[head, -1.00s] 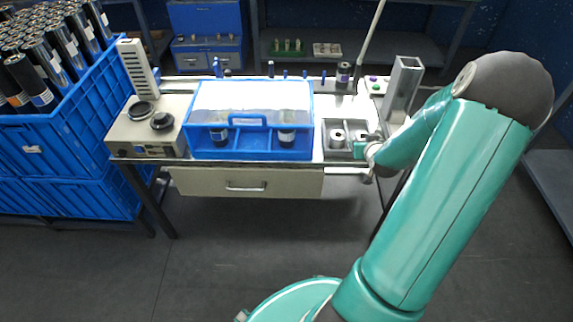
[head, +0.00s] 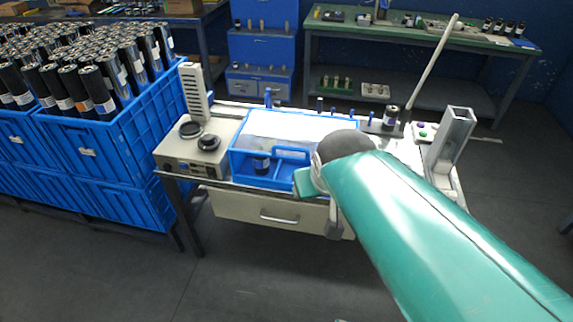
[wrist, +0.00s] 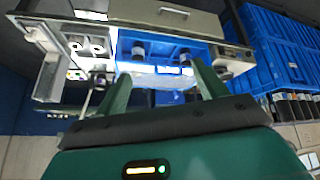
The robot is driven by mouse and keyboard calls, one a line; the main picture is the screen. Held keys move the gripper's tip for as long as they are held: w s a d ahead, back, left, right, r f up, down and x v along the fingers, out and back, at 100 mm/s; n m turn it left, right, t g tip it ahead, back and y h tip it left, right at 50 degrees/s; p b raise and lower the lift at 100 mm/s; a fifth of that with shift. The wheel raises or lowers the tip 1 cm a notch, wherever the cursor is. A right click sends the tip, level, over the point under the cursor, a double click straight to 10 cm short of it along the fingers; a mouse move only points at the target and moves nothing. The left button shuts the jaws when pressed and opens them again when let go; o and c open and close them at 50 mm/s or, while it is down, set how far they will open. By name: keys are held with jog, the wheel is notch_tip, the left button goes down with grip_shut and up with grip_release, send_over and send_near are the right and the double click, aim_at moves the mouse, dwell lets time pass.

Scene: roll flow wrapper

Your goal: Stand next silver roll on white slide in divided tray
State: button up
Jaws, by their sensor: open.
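The white slide (head: 280,125) slopes inside a blue frame on the bench. One dark-and-silver roll (head: 261,163) rests at its lower left end. The wrist view, turned over, shows two rolls at the slide's low end, one nearer the tray (wrist: 138,50) and one farther (wrist: 186,57). The grey divided tray (wrist: 88,62) has two rolls with pale ring-like ends (wrist: 75,46) standing in it; my arm hides it in the head view. My gripper (wrist: 165,88) is open and empty, its two green fingers apart, pointing toward the slide's blue frame.
A grey device with round black parts (head: 200,152) is left of the slide. A square metal post (head: 452,140) and a slanted pale rod (head: 435,60) rise at the right. Blue crates full of rolls (head: 105,140) stand at the left. A drawer (head: 265,213) is under the bench.

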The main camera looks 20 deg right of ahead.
jog(key=s+a+r+y, duration=0.1)
jog(key=s+a, duration=0.3)
jog(key=s, duration=0.1)
jog(key=shift+s+a+r+n+g, duration=0.2)
jog(key=shift+s+a+n+g, duration=0.1)
jog(key=shift+s+n, duration=0.1)
jog(key=c, duration=0.8)
jog(key=shift+o, duration=0.2)
jog(key=shift+d, duration=0.2)
